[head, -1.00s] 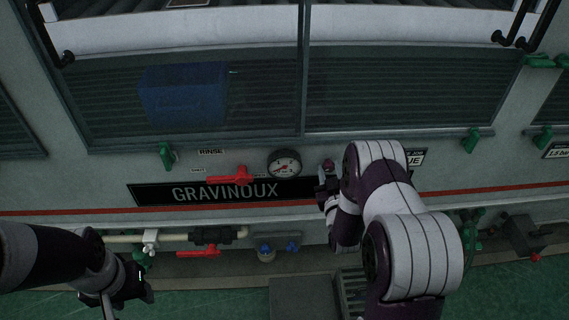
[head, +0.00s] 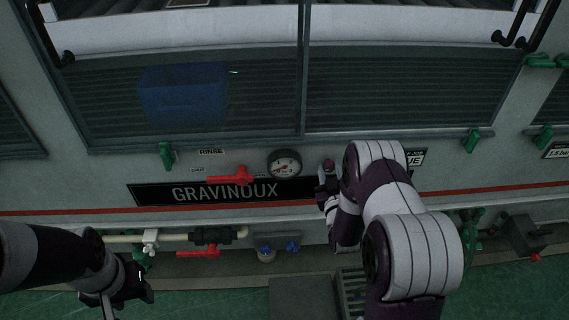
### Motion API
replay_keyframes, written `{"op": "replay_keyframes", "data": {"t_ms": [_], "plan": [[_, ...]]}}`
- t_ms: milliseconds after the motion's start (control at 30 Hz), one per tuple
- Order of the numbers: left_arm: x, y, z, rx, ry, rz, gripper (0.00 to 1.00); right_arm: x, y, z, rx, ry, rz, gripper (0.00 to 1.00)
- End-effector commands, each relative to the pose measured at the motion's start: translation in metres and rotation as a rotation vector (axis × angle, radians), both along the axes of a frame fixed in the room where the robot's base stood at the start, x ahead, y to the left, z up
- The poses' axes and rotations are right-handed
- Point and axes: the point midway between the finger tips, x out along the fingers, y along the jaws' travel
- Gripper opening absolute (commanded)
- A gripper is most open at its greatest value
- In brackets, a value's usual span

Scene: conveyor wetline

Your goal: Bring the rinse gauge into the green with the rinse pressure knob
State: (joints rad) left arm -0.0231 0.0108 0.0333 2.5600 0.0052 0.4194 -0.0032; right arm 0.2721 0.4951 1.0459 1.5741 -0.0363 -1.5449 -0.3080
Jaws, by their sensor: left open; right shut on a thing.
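The round rinse gauge (head: 284,163) sits on the machine's front panel, with a white face and a red needle; the scale is too small to read a green zone. The rinse pressure knob (head: 328,165) is a small dark red knob just right of the gauge. My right gripper (head: 326,180) is at the knob and shut on it, with the arm covering part of the view. My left gripper (head: 127,297) is open and empty at the lower left, well away from the panel.
A red lever (head: 230,175) sits left of the gauge under the RINSE label (head: 211,152). Below run a pipe with a lower red valve handle (head: 198,253) and two blue knobs (head: 264,249). A blue crate (head: 183,93) stands behind the glass.

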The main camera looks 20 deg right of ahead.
Motion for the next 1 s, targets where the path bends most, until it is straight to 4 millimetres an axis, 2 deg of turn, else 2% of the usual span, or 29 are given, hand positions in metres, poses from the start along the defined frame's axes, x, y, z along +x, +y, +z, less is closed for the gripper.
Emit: {"op": "replay_keyframes", "data": {"t_ms": [167,400,633,767,1000], "plan": [[0.0000,0.0000,0.0000,0.000,0.000,0.000,0.50,-0.0011,0.0002,-0.0019,-0.005,0.006,-0.001,0.14],[0.0000,0.0000,0.0010,0.000,0.000,0.000,0.50,-0.0014,0.0002,-0.0021,-0.289,0.076,0.000,0.14],[0.0001,0.0000,0.0011,0.000,0.000,0.000,0.50,-0.0014,0.0002,-0.0022,-0.307,0.080,0.001,0.14],[0.0000,0.0000,0.0018,0.000,0.000,0.000,0.50,-0.0012,0.0001,-0.0018,-0.443,0.113,0.001,0.14],[0.0000,0.0000,0.0015,0.000,0.000,0.000,0.50,-0.0012,0.0002,-0.0021,-0.436,0.112,0.001,0.14]]}}
